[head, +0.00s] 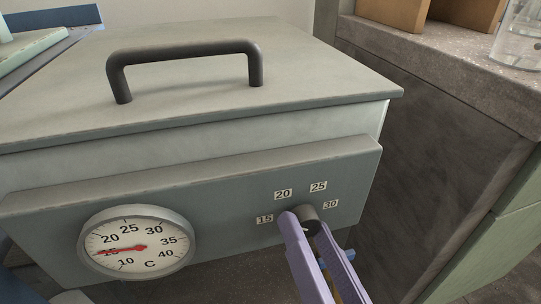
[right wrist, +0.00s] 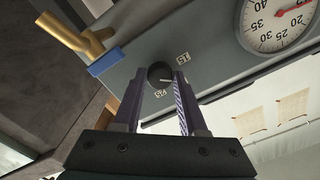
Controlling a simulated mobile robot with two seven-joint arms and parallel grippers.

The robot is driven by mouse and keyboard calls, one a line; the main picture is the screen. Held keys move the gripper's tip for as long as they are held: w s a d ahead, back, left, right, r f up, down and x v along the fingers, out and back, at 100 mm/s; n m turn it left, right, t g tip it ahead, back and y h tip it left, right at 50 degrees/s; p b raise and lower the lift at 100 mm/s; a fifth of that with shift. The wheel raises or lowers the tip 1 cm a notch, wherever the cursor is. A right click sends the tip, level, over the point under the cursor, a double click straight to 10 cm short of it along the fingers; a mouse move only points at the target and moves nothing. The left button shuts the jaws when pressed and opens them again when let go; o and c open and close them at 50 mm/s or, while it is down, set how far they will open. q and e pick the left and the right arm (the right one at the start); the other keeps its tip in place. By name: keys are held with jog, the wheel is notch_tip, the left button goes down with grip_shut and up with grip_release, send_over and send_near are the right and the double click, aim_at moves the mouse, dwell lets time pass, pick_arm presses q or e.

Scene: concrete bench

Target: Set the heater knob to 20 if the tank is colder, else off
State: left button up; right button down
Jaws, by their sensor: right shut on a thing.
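The tank (head: 190,140) is a grey-green box with a dark front panel. Its round gauge (head: 150,262) has a red needle at about 15 on a C scale; part of the gauge shows in the right wrist view (right wrist: 276,27). The dark heater knob (head: 309,214) has labels 15, 20, 25 and 30 around it; no off label is visible. My right gripper (right wrist: 160,82) is shut on the knob's sides. In the right wrist view the knob's white mark (right wrist: 167,80) points between 15 and 25, towards where a finger hides the 20. My left gripper is out of view.
A black handle (head: 185,55) stands on the tank's lid. A brass tap (right wrist: 85,42) with a blue lever (right wrist: 107,62) is close beside my right gripper. A stone-topped counter (head: 445,60) at right holds a glass vessel (head: 519,38) and a wooden piece (head: 394,13).

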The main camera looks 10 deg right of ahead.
jog(key=shift+m+p, duration=0.3)
jog(key=shift+m, duration=1.9)
jog(key=shift+c, duration=2.3)
grip_release()
jog(key=shift+s, duration=0.15)
jog(key=s+p, duration=0.1)
jog(key=s, duration=0.8)
jog(key=shift+s+d, duration=0.15)
jog(key=shift+s, duration=0.2)
